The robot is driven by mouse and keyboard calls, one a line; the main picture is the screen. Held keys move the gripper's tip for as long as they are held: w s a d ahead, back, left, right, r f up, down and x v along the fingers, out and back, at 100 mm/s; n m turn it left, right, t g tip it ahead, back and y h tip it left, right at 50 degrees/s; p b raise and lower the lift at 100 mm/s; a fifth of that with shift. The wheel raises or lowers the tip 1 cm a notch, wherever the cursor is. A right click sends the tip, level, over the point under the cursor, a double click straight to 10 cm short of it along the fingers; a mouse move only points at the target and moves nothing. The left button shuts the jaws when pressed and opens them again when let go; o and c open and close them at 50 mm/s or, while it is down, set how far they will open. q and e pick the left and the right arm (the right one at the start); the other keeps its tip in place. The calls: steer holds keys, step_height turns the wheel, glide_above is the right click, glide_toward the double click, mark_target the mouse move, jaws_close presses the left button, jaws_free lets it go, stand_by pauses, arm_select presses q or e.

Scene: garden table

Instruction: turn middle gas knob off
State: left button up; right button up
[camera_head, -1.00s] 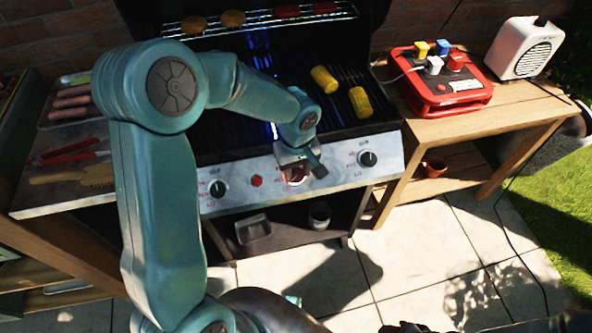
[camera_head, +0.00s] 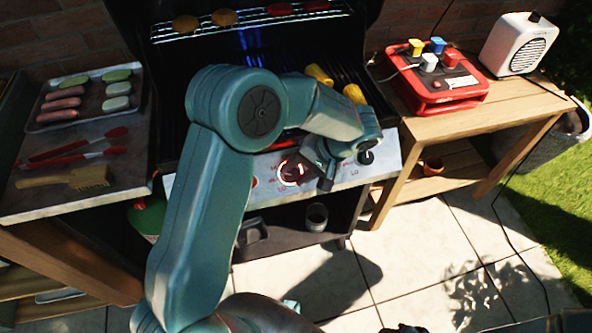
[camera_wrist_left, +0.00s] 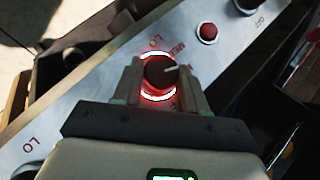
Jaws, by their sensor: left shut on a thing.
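The middle gas knob (camera_wrist_left: 160,72) is dark and round, with a red glowing ring around it. In the head view the knob (camera_head: 291,172) sits on the steel panel (camera_head: 340,178) of the grill. My left gripper (camera_wrist_left: 162,85) is shut on the knob, one finger on either side. In the head view this gripper (camera_head: 306,172) comes to the knob from the right, with the wrist tilted. My right gripper does not show.
The right knob (camera_head: 366,157) is close beside my left wrist. A red button (camera_wrist_left: 207,32) lies along the panel. My arm hides the left knob in the head view. A tray of sausages (camera_head: 62,102) is at left; a red device (camera_head: 440,92) stands on the right table.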

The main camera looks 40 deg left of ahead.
arm_select(q)
steer(key=m+y, duration=0.1)
steer(key=m+y+b, duration=0.1)
steer(key=m, duration=0.1)
steer(key=shift+s+d+f+y, duration=0.1)
steer(key=shift+d+f+y, duration=0.05)
steer(key=shift+f+y, duration=0.15)
steer(key=m+y+b, duration=0.1)
steer(key=m+y, duration=0.1)
steer(key=m, duration=0.1)
steer(key=shift+s+d+f+t, duration=0.1)
steer(key=shift+t, duration=0.3)
steer(key=m+t+y+b, duration=0.1)
steer(key=m, duration=0.1)
steer(key=m+t+y+b, duration=0.1)
steer(key=m+y, duration=0.1)
steer(key=m, duration=0.1)
steer(key=shift+s+d, duration=0.1)
steer(key=shift+m+t, duration=0.3)
steer(key=o, duration=1)
steer(key=shift+o, duration=0.2)
steer(key=v, duration=1.6)
steer(key=shift+d, duration=0.2)
steer(key=shift+f, duration=0.2)
